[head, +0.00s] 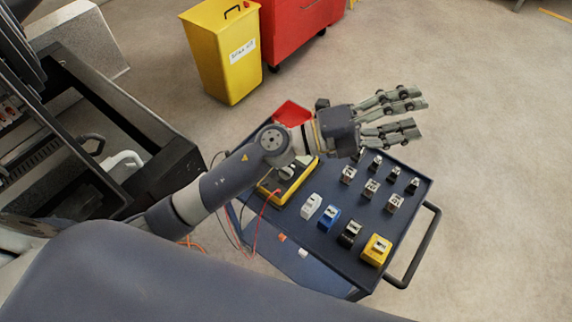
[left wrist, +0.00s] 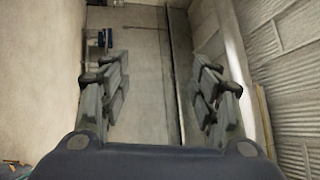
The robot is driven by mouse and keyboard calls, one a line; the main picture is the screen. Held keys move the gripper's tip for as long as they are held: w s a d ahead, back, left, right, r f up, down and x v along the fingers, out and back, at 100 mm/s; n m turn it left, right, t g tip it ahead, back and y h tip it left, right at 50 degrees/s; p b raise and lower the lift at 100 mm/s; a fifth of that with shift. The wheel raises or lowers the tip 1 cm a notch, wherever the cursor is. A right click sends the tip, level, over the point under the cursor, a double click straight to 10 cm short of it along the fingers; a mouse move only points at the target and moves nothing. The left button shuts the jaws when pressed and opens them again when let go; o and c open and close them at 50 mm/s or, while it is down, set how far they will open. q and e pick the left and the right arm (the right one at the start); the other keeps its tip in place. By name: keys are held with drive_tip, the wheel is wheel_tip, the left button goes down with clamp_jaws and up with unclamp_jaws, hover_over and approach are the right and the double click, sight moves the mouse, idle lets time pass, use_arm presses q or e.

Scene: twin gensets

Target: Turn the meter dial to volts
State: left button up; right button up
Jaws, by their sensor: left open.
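The meter (head: 289,182) is a yellow-edged box on the dark blue cart top, with red and dark leads running off its left side. My left forearm and wrist pass over it and hide part of it, so I cannot read its dial. My left gripper (head: 402,115) is open and empty. It hangs above the cart's far edge, to the right of the meter and up from it in the head view. In the left wrist view the gripper (left wrist: 160,95) has its fingers spread with nothing between them. My right gripper is not in view.
The cart (head: 305,262) carries several small blocks, with a yellow block (head: 376,250) near its handle (head: 424,250). A red tray (head: 292,113) lies behind my wrist. A yellow bin (head: 226,60) and red cabinet (head: 295,28) stand beyond. Open floor lies to the right.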

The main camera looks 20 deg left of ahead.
use_arm(q)
drive_tip(key=s+d+f+m+g+y, duration=0.3)
drive_tip(key=f+m+g, duration=0.4)
drive_tip(key=m+g+y, duration=0.1)
drive_tip(key=m+y, duration=0.1)
drive_tip(key=y, duration=1.4)
approach(286, 169)
wheel_tip(286, 169, down, 9)
drive_tip(key=p, duration=0.3)
drive_tip(key=shift+w+r+p, duration=0.15)
drive_tip(key=shift+p, duration=0.2)
drive_tip(key=c, duration=1.1)
